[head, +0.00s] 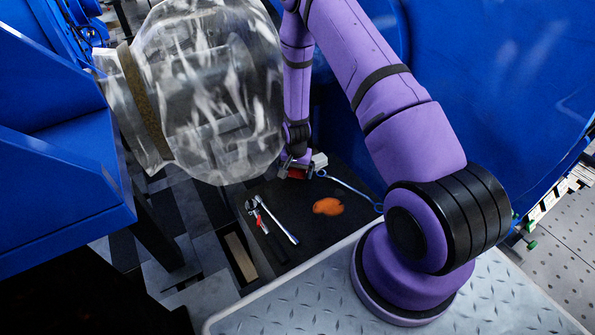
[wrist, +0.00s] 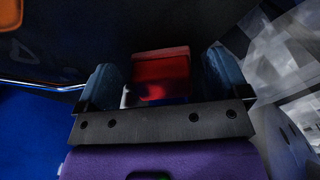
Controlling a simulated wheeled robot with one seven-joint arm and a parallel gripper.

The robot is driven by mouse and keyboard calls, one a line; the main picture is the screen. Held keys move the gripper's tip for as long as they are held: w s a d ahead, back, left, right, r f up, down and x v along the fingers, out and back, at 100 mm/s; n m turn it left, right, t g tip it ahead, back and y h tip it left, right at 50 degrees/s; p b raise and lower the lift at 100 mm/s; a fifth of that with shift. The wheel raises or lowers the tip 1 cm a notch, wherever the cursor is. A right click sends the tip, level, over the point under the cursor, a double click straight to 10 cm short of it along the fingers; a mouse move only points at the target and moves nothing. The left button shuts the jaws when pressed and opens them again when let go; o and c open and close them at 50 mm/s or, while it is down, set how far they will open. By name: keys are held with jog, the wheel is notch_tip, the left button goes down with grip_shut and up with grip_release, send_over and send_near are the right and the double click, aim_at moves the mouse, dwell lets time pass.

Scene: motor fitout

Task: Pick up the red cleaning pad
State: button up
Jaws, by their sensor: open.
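The red cleaning pad (head: 297,173) is a small red block low in the gap beside the blue machine, at the end of my arm in the head view. In the wrist view the red pad (wrist: 158,68) sits between the two blue-grey fingers of my gripper (wrist: 162,80), with dark gaps showing on both sides. My gripper (head: 300,163) is open around the pad and points down at it in the head view. Whether a finger touches the pad cannot be told.
A large clear plastic-like cover (head: 210,90) stands close to the left of my arm. Blue machine walls (head: 500,70) rise on the right.

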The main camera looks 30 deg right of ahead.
jog(key=shift+f, duration=0.35)
jog(key=c, duration=1.1)
jog(key=shift+r, duration=0.1)
jog(key=shift+r, duration=0.85)
jog(key=shift+s+r, duration=0.2)
jog(key=shift+r, duration=0.25)
jog(key=shift+s+r, duration=0.2)
jog(key=shift+r, duration=0.25)
jog(key=s, duration=0.5)
jog(key=s+a+r, duration=0.1)
jog(key=s, duration=0.4)
jog(key=s+a, duration=0.1)
jog(key=s, duration=0.4)
jog(key=shift+a+r, duration=0.15)
jog(key=shift+a, duration=0.1)
